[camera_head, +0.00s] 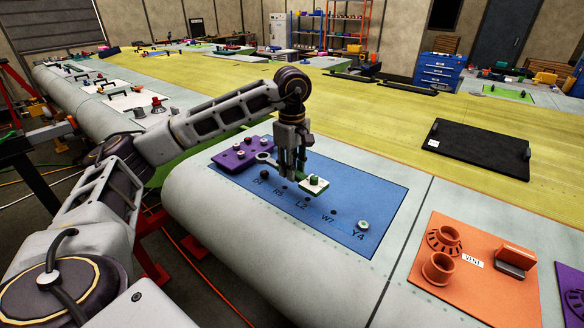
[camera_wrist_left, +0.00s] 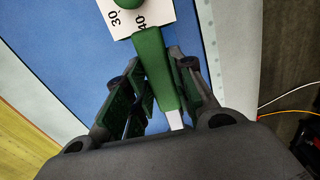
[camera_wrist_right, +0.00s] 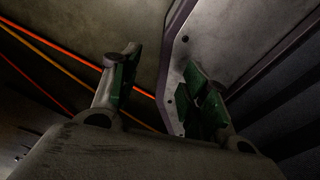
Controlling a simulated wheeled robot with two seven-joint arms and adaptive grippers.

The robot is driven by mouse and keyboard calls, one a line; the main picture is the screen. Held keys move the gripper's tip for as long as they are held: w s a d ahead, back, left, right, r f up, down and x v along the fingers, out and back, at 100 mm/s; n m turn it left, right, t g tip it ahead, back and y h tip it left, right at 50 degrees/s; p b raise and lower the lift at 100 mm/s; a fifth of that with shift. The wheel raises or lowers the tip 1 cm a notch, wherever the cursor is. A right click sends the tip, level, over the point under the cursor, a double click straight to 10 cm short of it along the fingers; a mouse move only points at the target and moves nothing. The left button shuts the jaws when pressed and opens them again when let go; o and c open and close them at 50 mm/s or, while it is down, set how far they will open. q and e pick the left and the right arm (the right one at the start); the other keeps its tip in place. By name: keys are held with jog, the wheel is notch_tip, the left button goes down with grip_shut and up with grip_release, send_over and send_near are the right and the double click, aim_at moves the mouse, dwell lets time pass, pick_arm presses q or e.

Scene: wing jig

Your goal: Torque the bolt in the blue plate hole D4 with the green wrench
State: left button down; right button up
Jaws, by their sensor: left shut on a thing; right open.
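The blue plate (camera_head: 350,205) lies on the wing, with a row of labelled holes. The leftmost label (camera_head: 258,180) is small and seems to read D4; a dark spot is beside it, and I cannot make out a bolt there. My left gripper (camera_head: 290,173) is shut on the green wrench (camera_head: 314,183) above the plate. The wrench's grey ring end (camera_head: 265,157) reaches left, near the purple plate's edge. In the left wrist view the green handle (camera_wrist_left: 155,65) runs between the fingers. My right gripper (camera_wrist_right: 160,85) is open and empty, low beside dark structure.
A purple plate (camera_head: 232,160) with several bolts adjoins the blue plate's left end. A bolt (camera_head: 363,225) stands at the label Y4. An orange plate (camera_head: 460,285) with cups lies at right.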

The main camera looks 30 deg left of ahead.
pick_arm(q)
jog(key=shift+f, duration=0.15)
pick_arm(e)
jog(key=shift+f, duration=0.15)
pick_arm(q)
jog(key=shift+f+b, duration=0.55)
jog(key=shift+f, duration=0.1)
jog(key=shift+f+b, duration=0.35)
jog(key=shift+f, duration=0.2)
jog(key=shift+f+b, duration=0.35)
jog(key=shift+f, duration=0.5)
pick_arm(e)
jog(key=shift+w+d+f, duration=0.1)
jog(key=shift+d+f, duration=0.35)
jog(key=shift+f, duration=0.2)
jog(key=shift+d+f, duration=0.45)
jog(key=shift+f, duration=0.15)
jog(key=shift+w, duration=0.1)
